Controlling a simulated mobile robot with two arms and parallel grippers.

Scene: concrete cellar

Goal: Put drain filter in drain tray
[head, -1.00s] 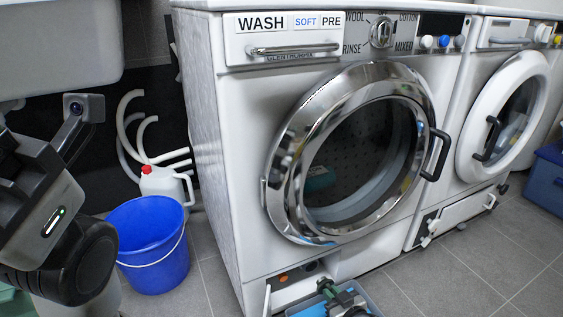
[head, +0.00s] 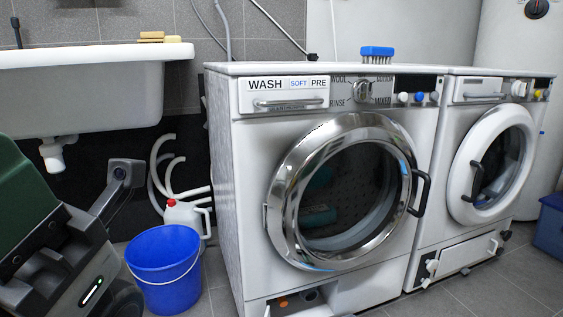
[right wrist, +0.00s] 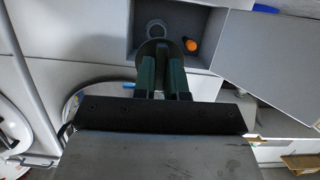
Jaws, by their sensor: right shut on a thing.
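In the right wrist view my right gripper (right wrist: 162,82) has its green fingers closed on a small dark round piece (right wrist: 153,50), which looks like the drain filter. It is held in front of the open drain recess at the washer's foot. Behind it a grey round socket (right wrist: 155,27) shows in the recess, beside an orange knob (right wrist: 190,44). The recess also shows at the bottom of the head view (head: 296,300). The drain tray is not clearly visible in either current view; the right gripper is outside the head view. My left gripper's fingers are not visible.
The recess flap (right wrist: 268,52) stands open beside it. The washer (head: 228,190) has a round chrome-rimmed door, shut. A blue bucket (head: 165,285) and a white canister (head: 185,218) stand to its left, under a sink (head: 90,95). A second machine (head: 455,225) stands to the right.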

